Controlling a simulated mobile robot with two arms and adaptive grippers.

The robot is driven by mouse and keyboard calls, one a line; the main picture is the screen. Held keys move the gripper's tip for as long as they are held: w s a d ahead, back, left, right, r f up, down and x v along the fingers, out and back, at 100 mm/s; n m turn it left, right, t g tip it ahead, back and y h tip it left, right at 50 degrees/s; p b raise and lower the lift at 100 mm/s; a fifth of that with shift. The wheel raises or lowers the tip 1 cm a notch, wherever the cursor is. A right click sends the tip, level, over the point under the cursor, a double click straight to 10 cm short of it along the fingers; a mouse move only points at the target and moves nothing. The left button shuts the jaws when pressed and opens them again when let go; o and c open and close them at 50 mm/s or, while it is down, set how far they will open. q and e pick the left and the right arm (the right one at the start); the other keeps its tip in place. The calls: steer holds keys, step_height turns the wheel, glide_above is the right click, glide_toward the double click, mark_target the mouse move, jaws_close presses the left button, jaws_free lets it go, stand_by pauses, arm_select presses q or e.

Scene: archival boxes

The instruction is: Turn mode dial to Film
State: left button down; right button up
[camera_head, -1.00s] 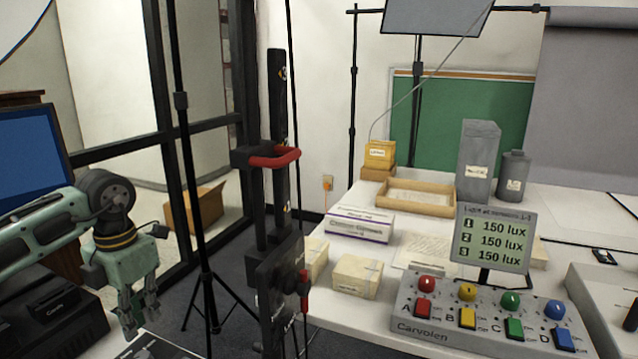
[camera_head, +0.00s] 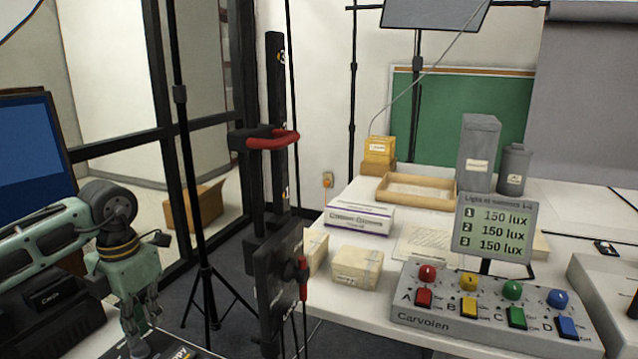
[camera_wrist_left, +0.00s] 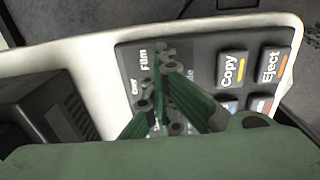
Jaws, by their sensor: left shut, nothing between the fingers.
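My left gripper (camera_head: 134,325) is shut and points down over a dark control panel at the bottom left of the head view. In the left wrist view, its fingers (camera_wrist_left: 170,85) are together over the panel (camera_wrist_left: 204,58), beside the printed word "Film" (camera_wrist_left: 146,58). Another label, partly legible, stands left of "Film". The mode dial is mostly hidden behind the fingers, so I cannot tell where it points or whether the fingers touch it. My right gripper is not in view.
Copy (camera_wrist_left: 232,69) and Eject (camera_wrist_left: 270,65) buttons sit right of the fingers. A dark box (camera_wrist_left: 62,110) stands left of the panel. A black column with a red handle (camera_head: 272,140) rises right of my arm. A light-control console (camera_head: 480,310) is farther right.

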arm_select(q)
steer(key=shift+s+f, duration=0.3)
steer(key=shift+f, duration=0.15)
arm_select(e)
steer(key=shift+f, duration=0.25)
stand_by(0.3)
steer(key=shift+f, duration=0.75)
arm_select(q)
steer(key=shift+p, duration=0.3)
steer(key=shift+d, duration=0.1)
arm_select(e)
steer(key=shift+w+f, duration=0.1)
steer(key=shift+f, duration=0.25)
